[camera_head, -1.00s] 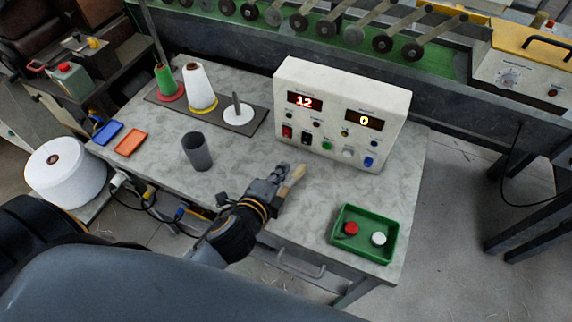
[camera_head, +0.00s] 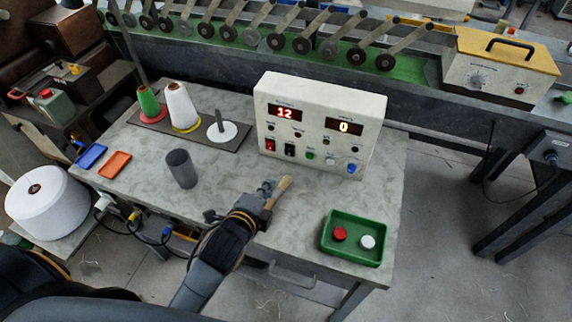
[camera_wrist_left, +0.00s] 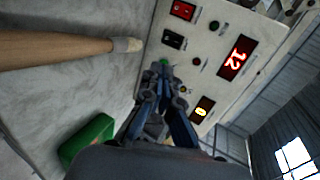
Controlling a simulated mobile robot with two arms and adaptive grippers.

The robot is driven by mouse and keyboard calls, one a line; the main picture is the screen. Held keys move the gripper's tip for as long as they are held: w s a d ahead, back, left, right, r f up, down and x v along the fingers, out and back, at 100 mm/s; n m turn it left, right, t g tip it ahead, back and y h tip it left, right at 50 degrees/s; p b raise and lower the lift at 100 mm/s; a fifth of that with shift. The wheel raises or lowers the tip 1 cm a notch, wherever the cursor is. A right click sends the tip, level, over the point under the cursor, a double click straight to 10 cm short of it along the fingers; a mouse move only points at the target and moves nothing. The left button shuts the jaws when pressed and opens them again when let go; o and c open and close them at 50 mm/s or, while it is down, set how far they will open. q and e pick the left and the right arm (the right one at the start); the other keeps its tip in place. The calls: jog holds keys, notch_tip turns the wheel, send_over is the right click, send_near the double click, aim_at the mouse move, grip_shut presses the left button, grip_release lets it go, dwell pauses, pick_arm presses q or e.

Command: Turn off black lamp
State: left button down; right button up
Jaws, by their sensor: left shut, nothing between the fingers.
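A white control box (camera_head: 318,122) stands on the table with red "12" and yellow "0" displays. On its front are a red rocker switch (camera_head: 270,145), a black rocker switch (camera_head: 290,150) and several small round buttons or lamps. I cannot pick out which part is the black lamp. The black rocker also shows in the left wrist view (camera_wrist_left: 173,41). My left gripper (camera_head: 269,186) is shut and empty in front of the box, low over the table. In the wrist view its fingertips (camera_wrist_left: 162,72) appear near the green button (camera_wrist_left: 165,61); contact cannot be told. My right gripper is not in view.
A wooden-handled tool (camera_head: 284,184) lies beside my left gripper. A green tray (camera_head: 354,256) with a red and a white piece is at the front right. A grey cup (camera_head: 181,169) and thread cones (camera_head: 181,106) stand left. Table between cup and box is clear.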

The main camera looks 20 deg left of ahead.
aim_at(289, 154)
pick_arm(q)
jog(key=shift+w+a+f, duration=0.1)
jog(key=shift+w, duration=0.3)
jog(key=x, duration=0.4)
jog(key=p+x, duration=0.1)
jog(key=x, duration=0.4)
jog(key=r+x, duration=0.1)
jog(key=x, duration=0.3)
jog(key=shift+w, duration=0.35)
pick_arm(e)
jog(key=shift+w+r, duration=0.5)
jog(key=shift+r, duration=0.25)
pick_arm(q)
jog(key=shift+w+f+b, duration=0.15)
jog(key=shift+f+b, duration=0.25)
jog(key=shift+b, duration=0.05)
jog(key=shift+r+t, duration=0.25)
jog(key=shift+t, duration=0.15)
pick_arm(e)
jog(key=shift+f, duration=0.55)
pick_arm(q)
jog(key=shift+r, duration=0.1)
